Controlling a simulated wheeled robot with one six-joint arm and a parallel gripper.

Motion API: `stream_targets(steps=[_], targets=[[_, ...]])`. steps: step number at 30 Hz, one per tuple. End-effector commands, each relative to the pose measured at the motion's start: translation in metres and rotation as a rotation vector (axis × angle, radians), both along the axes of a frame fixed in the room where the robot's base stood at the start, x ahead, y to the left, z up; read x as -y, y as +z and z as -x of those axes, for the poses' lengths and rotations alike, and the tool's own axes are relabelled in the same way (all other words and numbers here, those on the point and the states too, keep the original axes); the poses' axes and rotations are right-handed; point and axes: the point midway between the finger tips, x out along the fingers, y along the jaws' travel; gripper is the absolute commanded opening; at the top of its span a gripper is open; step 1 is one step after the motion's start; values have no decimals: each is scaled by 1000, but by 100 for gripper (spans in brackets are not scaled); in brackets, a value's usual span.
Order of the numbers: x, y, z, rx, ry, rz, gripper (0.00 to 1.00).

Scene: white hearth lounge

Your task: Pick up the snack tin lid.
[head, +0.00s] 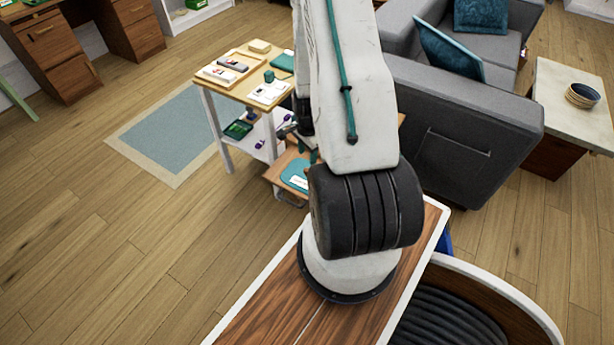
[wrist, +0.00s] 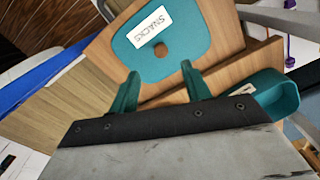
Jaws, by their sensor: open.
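The snack tin lid is a flat teal plate with rounded corners, a white "SNACKS" label and a round hole or knob near its middle. In the wrist view the lid (wrist: 187,42) lies on a wooden surface (wrist: 228,65), beyond my fingertips. My gripper (wrist: 160,77) has two teal fingers spread apart with nothing between them, just short of the lid's near edge. In the head view the lid (head: 294,176) shows on a low wooden shelf beside the side table; my arm hides most of my gripper there.
A teal open container (wrist: 277,97) stands right of my gripper in the wrist view. The side table (head: 238,88) holds several small items, with more on its lower shelf. A grey sofa (head: 455,130) stands to the right. The floor left of the table is clear around a rug (head: 165,135).

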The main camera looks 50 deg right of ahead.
Motion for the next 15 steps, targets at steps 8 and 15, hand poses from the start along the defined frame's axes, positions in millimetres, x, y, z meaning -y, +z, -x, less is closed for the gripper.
stream_targets(steps=[8,15], targets=[[0,-31,1,-2,-7,-3,48],[0,-66,-1,-4,-5,-3,48]])
